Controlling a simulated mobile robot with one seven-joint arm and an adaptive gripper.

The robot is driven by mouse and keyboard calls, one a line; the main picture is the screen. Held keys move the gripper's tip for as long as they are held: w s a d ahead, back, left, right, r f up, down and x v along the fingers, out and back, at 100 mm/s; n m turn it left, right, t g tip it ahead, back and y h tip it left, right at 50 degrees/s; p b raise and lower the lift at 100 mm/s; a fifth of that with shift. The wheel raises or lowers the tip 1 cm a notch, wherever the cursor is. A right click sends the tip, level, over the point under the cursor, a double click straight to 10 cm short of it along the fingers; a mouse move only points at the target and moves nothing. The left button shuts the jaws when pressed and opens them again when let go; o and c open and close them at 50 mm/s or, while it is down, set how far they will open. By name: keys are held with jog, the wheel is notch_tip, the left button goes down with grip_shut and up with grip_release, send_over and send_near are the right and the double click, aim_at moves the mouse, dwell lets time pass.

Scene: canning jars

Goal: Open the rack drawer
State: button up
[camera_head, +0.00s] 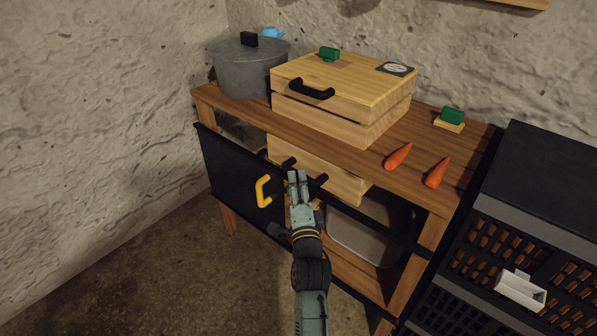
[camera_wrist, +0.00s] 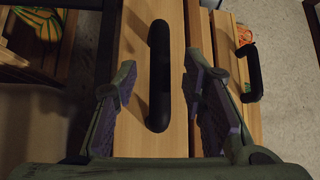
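The rack drawer (camera_head: 345,183) is a light wooden box front under the rack's top. Its black bar handle (camera_head: 320,180) is partly hidden behind my gripper (camera_head: 297,173) in the head view. In the wrist view, the same handle (camera_wrist: 160,76) runs upright in the picture on the drawer's wooden front (camera_wrist: 178,125). My gripper (camera_wrist: 160,78) is open, with one finger on each side of the handle and a visible gap to each. I cannot tell how far the drawer stands out.
A wooden crate (camera_head: 340,107) with its own black handle stands on the rack top (camera_head: 225,100), beside a grey pot (camera_head: 245,72) and carrots (camera_head: 398,156). A black door (camera_head: 228,167) with a yellow handle (camera_head: 263,191) is left of my gripper. Black crates (camera_head: 550,175) stand right.

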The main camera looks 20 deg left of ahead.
aim_at(297, 174)
jog(key=shift+x, duration=2.05)
jog(key=shift+c, duration=0.4)
grip_shut()
jog(key=shift+d, duration=0.1)
